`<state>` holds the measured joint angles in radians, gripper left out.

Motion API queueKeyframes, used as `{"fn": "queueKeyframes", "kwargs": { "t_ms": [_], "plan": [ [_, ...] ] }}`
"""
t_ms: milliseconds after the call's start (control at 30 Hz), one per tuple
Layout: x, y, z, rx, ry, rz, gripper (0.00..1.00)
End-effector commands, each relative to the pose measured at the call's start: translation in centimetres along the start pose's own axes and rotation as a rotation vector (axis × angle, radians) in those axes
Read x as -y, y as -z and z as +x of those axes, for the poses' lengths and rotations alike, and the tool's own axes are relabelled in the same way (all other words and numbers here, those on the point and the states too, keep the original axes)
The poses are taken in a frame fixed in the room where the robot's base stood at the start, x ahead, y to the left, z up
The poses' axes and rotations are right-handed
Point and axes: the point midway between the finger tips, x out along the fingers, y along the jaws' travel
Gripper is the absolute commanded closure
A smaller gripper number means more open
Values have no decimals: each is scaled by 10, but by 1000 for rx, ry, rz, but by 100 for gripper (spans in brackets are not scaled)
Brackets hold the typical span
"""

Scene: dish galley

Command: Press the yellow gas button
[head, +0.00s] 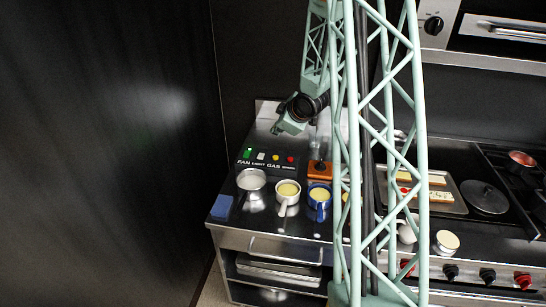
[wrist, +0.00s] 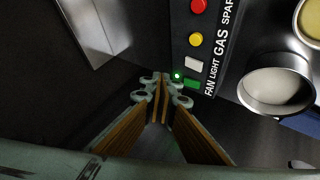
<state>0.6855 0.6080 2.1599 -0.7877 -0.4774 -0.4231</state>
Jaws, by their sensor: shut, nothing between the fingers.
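The yellow gas button (head: 276,157) is on a dark control panel at the back left of the counter, between a white button (head: 261,156) and a red button (head: 291,159). It also shows in the wrist view (wrist: 196,40), beside the word GAS. My gripper (head: 275,130) is shut and empty, behind and above the panel in the head view. In the wrist view its fingertips (wrist: 162,82) are left of the panel, nearest the green button (wrist: 192,84) and lower in the picture than the yellow one. They appear apart from the yellow button.
A metal pan (head: 251,179), a white pot (head: 288,190) and a blue pot (head: 319,194) stand in front of the panel. A blue sponge (head: 222,206) lies at the counter's left edge. An orange block (head: 320,169) is right of the panel.

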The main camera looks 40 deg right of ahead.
Motion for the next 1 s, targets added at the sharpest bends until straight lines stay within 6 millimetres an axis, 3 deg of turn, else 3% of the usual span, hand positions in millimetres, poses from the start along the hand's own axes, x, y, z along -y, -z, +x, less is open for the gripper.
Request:
{"fn": "queueKeyframes", "kwargs": {
  "t_ms": [300,1000],
  "plan": [
    [0,-14,15,-27,6,-12,100],
    [2,-18,20,-30,7,-13,100]
  ]
}}
